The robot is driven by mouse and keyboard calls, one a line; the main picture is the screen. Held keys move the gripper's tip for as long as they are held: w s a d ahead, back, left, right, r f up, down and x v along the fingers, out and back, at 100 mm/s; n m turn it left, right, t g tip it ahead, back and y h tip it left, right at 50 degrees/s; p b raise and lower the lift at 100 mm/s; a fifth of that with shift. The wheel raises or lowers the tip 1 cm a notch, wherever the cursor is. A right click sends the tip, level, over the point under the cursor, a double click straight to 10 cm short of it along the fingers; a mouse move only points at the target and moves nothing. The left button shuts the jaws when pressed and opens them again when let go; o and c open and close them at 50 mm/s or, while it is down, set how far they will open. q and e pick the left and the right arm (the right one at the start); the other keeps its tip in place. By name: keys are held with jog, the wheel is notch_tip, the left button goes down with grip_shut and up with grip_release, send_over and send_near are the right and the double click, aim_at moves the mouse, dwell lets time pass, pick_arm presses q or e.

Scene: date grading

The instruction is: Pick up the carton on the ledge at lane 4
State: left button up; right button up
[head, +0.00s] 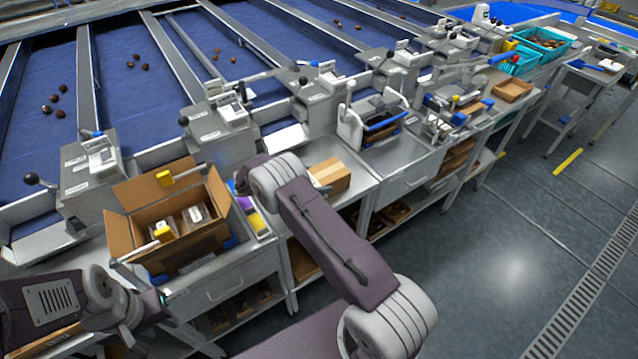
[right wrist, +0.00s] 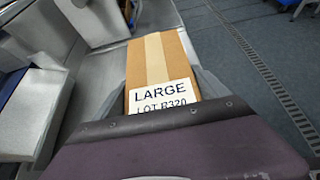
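A closed brown carton (head: 331,175) with a paler tape strip sits on the metal ledge (head: 352,198) in the head view, just right of my right arm. In the right wrist view a taped carton (right wrist: 160,62) labelled "LARGE LOT R320" lies straight ahead. The grey fingers of my right gripper (right wrist: 163,88) stand on either side of it, close to its sides; I cannot tell whether they press on it. My right arm hides this gripper in the head view. My left gripper (head: 146,308) is at the lower left, below an open carton; its finger gap is unclear.
The open carton (head: 180,255) holding dark packs and yellow-topped items stands left on the bench. Weighing machines (head: 222,125) line the blue lanes (head: 130,65). Blue-handled equipment (head: 375,122) stands right of the closed carton. Teal crates (head: 540,45) are far right.

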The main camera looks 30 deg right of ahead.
aim_at(317, 178)
jog(key=c, duration=0.3)
jog(key=shift+r, duration=0.1)
jog(key=shift+w+r, duration=0.1)
jog(key=shift+r, duration=0.15)
jog(key=r, duration=0.4)
jog(key=shift+s+d+b, duration=0.1)
jog(key=shift+s+b, duration=0.25)
jog(key=shift+s, duration=0.05)
jog(key=s+r, duration=0.2)
jog(key=s, duration=0.1)
jog(key=s+r, duration=0.2)
jog(key=s, duration=0.2)
jog(key=s+r+b, duration=0.1)
jog(key=s+r, duration=0.1)
jog(key=s, duration=0.2)
jog(key=shift+d+r, duration=0.2)
jog(key=shift+d, duration=0.1)
